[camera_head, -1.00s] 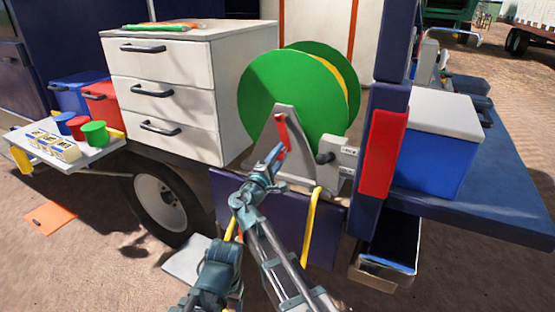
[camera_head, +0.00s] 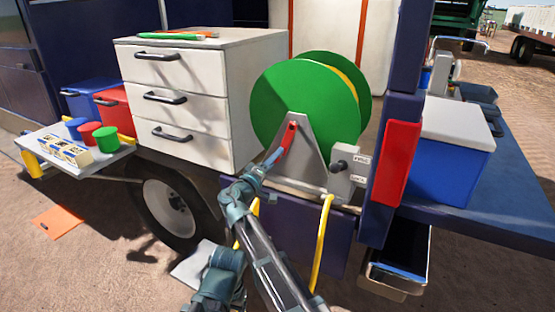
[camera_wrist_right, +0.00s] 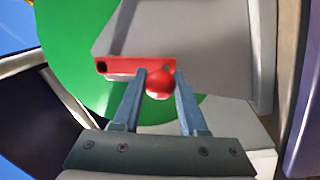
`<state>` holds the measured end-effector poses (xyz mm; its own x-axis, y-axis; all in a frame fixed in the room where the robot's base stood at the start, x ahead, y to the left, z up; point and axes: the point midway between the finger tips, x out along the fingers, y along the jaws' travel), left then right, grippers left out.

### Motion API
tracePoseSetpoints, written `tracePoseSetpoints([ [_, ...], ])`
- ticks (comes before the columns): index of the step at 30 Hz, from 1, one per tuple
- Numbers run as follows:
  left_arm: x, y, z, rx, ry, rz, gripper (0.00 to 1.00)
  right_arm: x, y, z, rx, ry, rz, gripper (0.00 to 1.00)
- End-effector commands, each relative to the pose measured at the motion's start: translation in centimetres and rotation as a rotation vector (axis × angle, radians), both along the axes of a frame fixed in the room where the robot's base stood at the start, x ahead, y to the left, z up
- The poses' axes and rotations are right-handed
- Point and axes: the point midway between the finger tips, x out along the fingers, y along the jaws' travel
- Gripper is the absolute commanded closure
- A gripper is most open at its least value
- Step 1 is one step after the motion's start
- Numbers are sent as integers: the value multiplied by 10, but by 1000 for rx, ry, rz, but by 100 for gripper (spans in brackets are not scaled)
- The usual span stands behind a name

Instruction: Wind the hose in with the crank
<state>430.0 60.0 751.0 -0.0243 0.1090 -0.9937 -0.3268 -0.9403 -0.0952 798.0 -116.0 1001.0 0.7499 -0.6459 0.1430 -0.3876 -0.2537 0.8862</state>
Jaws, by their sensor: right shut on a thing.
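The green hose reel (camera_head: 295,100) stands on a grey bracket (camera_head: 308,150) on the truck bed. Yellow hose shows between its discs, and a length of yellow hose (camera_head: 321,240) hangs down in front of the bed. The red crank (camera_head: 291,131) is on the reel's near face and slants down to the left. My right gripper (camera_head: 279,153) is at the crank's lower end. In the right wrist view its fingers are shut on the round red crank knob (camera_wrist_right: 160,84), with the crank arm (camera_wrist_right: 118,66) just beyond. My left gripper does not show.
A white drawer cabinet (camera_head: 180,100) stands left of the reel. A grey box with a dark knob (camera_head: 345,170) sits right of the bracket, close to a dark post with a red panel (camera_head: 397,160). A blue cooler (camera_head: 440,165) is farther right.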

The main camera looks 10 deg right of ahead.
Motion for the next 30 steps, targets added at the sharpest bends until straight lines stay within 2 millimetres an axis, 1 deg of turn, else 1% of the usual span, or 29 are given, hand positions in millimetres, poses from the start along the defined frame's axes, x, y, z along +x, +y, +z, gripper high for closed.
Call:
tracePoseSetpoints([
  [14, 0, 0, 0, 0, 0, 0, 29, 1, 2, 0, 6, -5, 3, 100],
  [15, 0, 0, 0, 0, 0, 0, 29, 1, 2, 0, 6, -5, 3, 51],
  [17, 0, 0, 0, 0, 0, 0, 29, 1, 2, 0, 6, -5, 2, 40],
  [18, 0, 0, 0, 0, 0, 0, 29, 1, 2, 0, 6, -5, 2, 33],
  [19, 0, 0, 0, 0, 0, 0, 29, 1, 2, 0, 6, -5, 2, 28],
  [30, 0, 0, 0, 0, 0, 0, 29, 0, 1, 0, 6, -5, 0, 28],
])
